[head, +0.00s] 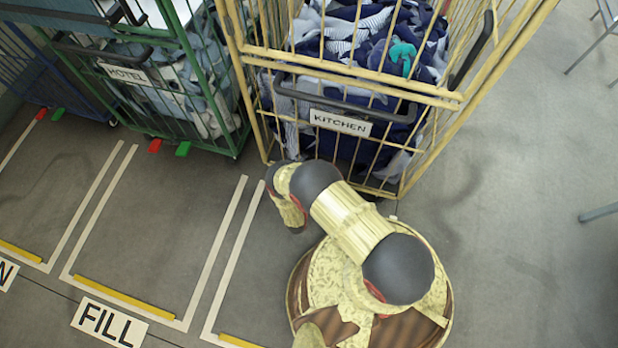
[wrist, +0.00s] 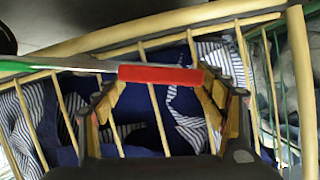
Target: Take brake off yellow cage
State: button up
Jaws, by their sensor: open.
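The yellow cage (head: 345,85) stands upright at the top centre of the head view, with a KITCHEN sign on its front. In the wrist view, a red pedal (wrist: 160,75) lies across the cage's lower front, with a grey bar running left to a green pedal (wrist: 14,66) at the picture edge. My gripper (wrist: 162,90) is open. Its two fingers spread to either side of the red pedal; I cannot tell whether they touch it. In the head view, my arm hides these pedals and the fingers cannot be made out.
A green cage (head: 200,65) marked HOTEL stands left of the yellow cage, with its own red pedal (head: 155,145) and green pedal (head: 183,149). A blue cage (head: 45,75) is further left. White-lined floor bays lie in front. The floor to the right (head: 510,220) is clear.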

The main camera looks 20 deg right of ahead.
jog(key=v, duration=1.1)
dwell(0.3)
